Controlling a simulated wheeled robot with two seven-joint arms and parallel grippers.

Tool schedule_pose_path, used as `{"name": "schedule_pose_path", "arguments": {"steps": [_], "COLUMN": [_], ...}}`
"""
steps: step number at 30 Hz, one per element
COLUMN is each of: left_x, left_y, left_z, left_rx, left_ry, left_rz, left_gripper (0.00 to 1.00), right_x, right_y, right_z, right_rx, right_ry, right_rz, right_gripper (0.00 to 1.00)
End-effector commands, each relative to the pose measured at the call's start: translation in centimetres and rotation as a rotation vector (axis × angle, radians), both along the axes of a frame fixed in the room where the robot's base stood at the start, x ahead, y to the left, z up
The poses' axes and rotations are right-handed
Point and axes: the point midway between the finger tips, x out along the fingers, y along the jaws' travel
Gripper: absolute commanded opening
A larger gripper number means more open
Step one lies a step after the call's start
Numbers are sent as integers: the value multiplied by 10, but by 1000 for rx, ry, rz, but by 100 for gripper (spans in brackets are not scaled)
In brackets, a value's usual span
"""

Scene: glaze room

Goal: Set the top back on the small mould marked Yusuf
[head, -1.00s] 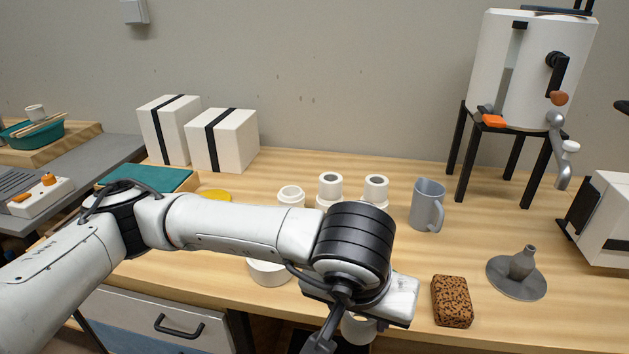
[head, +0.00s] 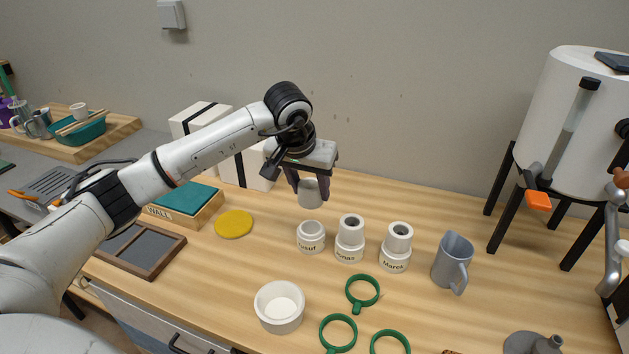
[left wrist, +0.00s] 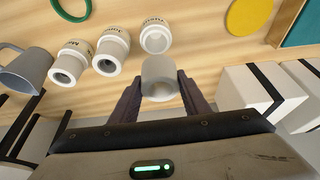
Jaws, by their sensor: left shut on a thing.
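The mould marked Yusuf (head: 311,238) stands upright on the wooden bench, a short white cup with its upper opening bare. It also shows in the left wrist view (left wrist: 155,40). My left gripper (head: 309,186) is shut on a pale grey, hollow cylindrical top (head: 311,194), held up behind the Yusuf mould and apart from it. In the left wrist view the top (left wrist: 159,77) sits between both fingers (left wrist: 160,92). The moulds marked Jonas (head: 350,240) and Marek (head: 396,248) stand to the right, each with a narrower top on. My right gripper is out of view.
A grey jug (head: 452,262) stands right of the moulds. A white bowl (head: 280,306) and several green rings (head: 362,291) lie in front. A yellow disc (head: 234,223) is left. White boxes (head: 201,118) stand behind the arm. Bench is clear between disc and Yusuf mould.

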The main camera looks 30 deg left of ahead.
Motion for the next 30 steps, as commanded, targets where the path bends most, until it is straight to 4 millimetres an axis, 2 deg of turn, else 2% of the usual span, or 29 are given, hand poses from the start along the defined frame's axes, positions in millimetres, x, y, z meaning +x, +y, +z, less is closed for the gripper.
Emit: {"name": "schedule_pose_path", "arguments": {"steps": [18,30], "left_x": [0,0], "left_y": [-1,-1], "left_z": [-53,-57], "left_rx": [0,-1], "left_ry": [-1,-1], "left_rz": [0,0], "left_gripper": [15,15], "right_x": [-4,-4], "right_y": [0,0], "right_z": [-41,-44], "right_rx": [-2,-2], "right_ry": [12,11], "right_rz": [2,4], "right_gripper": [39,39]}}
